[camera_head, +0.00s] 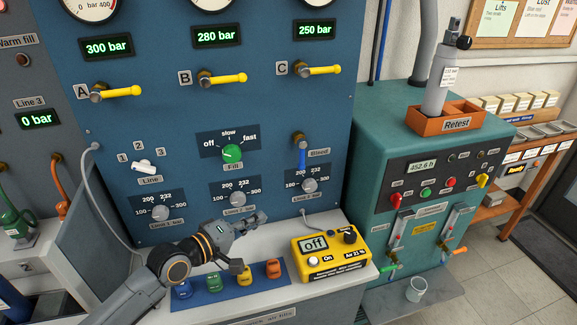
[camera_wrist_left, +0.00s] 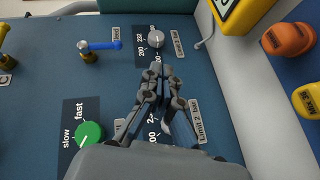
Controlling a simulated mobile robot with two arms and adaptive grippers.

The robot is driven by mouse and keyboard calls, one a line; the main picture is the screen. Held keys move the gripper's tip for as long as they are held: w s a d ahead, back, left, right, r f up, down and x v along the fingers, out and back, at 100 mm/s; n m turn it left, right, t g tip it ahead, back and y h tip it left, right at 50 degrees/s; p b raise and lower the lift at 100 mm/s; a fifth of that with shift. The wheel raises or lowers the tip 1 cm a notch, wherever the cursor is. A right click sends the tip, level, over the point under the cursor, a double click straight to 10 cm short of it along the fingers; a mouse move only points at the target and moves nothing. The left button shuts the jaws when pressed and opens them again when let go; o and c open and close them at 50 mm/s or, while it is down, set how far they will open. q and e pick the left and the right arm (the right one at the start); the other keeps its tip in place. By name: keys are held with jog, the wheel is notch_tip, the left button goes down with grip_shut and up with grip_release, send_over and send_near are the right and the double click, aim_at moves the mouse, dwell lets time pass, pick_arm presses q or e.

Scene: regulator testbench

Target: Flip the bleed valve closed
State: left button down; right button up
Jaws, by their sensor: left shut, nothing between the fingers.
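The bleed valve has a blue lever (camera_head: 302,157) on a brass fitting, low on the blue panel below valve C, beside the "Bleed" label. In the head view the lever points straight down. In the left wrist view the blue lever (camera_wrist_left: 104,45) lies across the upper left. My left gripper (camera_head: 262,217) is shut and empty in front of the lower panel, below and left of the lever and apart from it. In the left wrist view its fingertips (camera_wrist_left: 158,68) are together near a grey limit knob. My right gripper is out of view.
A grey limit knob (camera_head: 309,185) sits just below the lever, and a green fill knob (camera_head: 232,153) to its left. Yellow levers stick out above. A yellow analyser (camera_head: 329,256) and coloured pieces (camera_head: 273,268) stand on the bench below.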

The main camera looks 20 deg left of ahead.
pick_arm(q)
jog(key=w+a+r+n+t, duration=0.2)
jog(key=w+a+r+n, duration=0.1)
jog(key=r, duration=0.4)
jog(key=shift+a+r+n, duration=0.15)
jog(key=shift+a+n, duration=0.15)
jog(key=shift+a, duration=0.2)
jog(key=shift+w, duration=0.15)
jog(key=p, duration=0.2)
send_near(302, 156)
jog(key=w+a+f, duration=0.2)
jog(key=w+a, duration=0.1)
jog(key=w, duration=0.2)
jog(key=d, duration=0.1)
jog(key=w+d+p, duration=0.1)
jog(key=w+d, duration=0.1)
jog(key=shift+d+f+p, duration=0.15)
jog(key=shift+d+p, duration=0.2)
jog(key=shift+d, duration=0.05)
